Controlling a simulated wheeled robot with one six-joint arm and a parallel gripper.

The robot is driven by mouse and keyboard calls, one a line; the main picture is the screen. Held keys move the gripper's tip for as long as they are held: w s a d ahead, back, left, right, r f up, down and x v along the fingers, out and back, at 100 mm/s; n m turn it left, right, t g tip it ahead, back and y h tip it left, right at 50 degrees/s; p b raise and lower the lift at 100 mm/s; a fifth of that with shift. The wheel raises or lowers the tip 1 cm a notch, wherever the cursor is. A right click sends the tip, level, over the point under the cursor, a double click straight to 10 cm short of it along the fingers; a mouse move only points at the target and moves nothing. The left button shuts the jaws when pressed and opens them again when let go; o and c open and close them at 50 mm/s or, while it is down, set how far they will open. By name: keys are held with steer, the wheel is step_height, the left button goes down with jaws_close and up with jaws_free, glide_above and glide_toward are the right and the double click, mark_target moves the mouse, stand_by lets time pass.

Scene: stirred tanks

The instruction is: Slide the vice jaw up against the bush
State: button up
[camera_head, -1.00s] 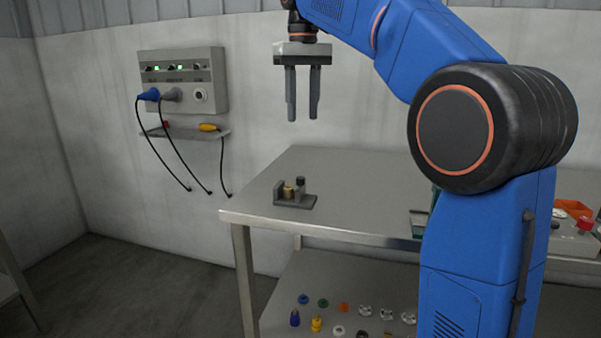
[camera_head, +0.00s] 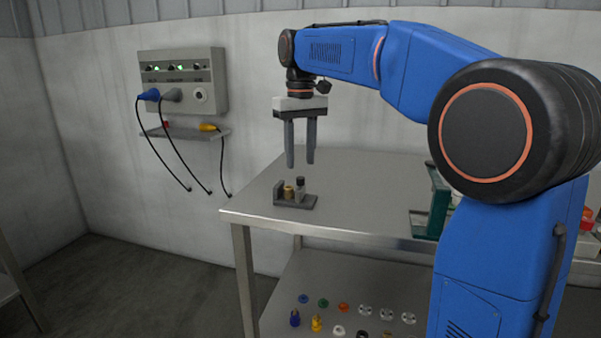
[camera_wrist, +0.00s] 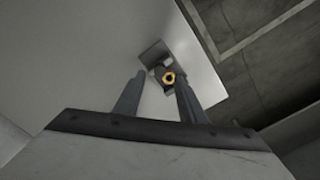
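The small vice (camera_head: 294,201) is a dark grey base near the table's left front corner, with an upright fixed wall at its left end. The brass bush (camera_head: 289,193) stands on it beside that wall. In the wrist view the bush (camera_wrist: 169,78) shows as a brass ring beyond the fingertips. My gripper (camera_head: 301,164) is open and empty, pointing down above the vice. Its fingers partly hide the vice in the wrist view (camera_wrist: 153,53).
The steel table (camera_head: 350,190) is clear around the vice. A green frame (camera_head: 438,203) stands to the right, partly behind my arm. A wall panel (camera_head: 183,80) with cables hangs at the left. Several small coloured parts lie on the lower shelf (camera_head: 280,318).

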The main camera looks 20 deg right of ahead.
mark_target(301, 178)
steer(key=shift+f, duration=2.45)
steer(key=shift+c, duration=0.6)
